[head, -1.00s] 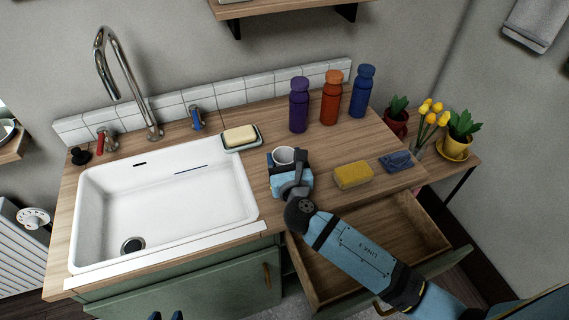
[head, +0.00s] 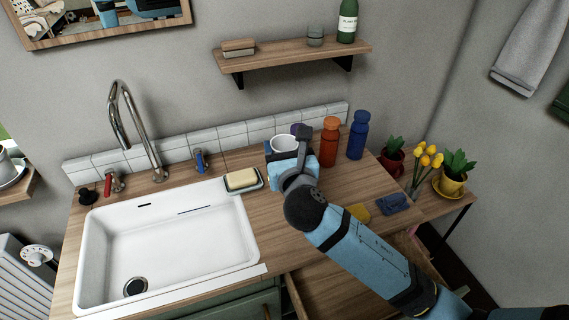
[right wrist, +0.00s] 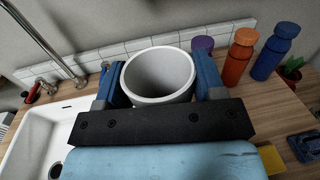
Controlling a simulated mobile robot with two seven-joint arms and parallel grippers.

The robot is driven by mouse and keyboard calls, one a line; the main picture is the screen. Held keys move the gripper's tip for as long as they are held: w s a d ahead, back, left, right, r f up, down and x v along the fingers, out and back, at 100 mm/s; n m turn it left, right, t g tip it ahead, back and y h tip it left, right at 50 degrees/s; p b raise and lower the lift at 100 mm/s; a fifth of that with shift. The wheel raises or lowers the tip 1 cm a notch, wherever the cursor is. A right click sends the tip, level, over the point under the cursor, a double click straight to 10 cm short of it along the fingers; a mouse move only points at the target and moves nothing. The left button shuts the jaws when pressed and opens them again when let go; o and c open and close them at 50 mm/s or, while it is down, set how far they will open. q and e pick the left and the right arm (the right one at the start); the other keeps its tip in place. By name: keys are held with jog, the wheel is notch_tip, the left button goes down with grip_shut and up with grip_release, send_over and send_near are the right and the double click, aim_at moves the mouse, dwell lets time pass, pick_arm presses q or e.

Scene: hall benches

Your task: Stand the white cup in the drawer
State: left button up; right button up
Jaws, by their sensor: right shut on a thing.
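The white cup (head: 284,144) is upright in my right gripper (head: 287,150), above the wooden counter. In the right wrist view the cup (right wrist: 158,75) sits between the two blue fingers of the gripper (right wrist: 160,82), its open rim facing up and looking empty. The open drawer (head: 335,292) is under the counter's front edge, at the lower middle of the head view. My right arm covers much of the drawer. My left gripper does not show clearly.
An orange bottle (head: 329,142) and a blue bottle (head: 358,135) stand right of the cup; a purple one (right wrist: 203,45) is partly hidden behind. A yellow sponge (head: 359,213) and a blue item (head: 393,204) lie near the front edge. The sink (head: 170,235) is left.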

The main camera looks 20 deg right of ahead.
jog(key=shift+r, duration=0.75)
jog(key=shift+s+d+r, duration=0.1)
jog(key=shift+d, duration=0.05)
jog(key=s+d+n+y+p, duration=0.1)
jog(key=s+d+p, duration=0.6)
jog(key=p, duration=0.3)
jog(key=shift+s+f+y, duration=0.25)
jog(key=shift+s+y, duration=0.15)
jog(key=shift+s, duration=0.5)
jog(key=shift+d, duration=0.1)
jog(key=shift+w+f, duration=0.1)
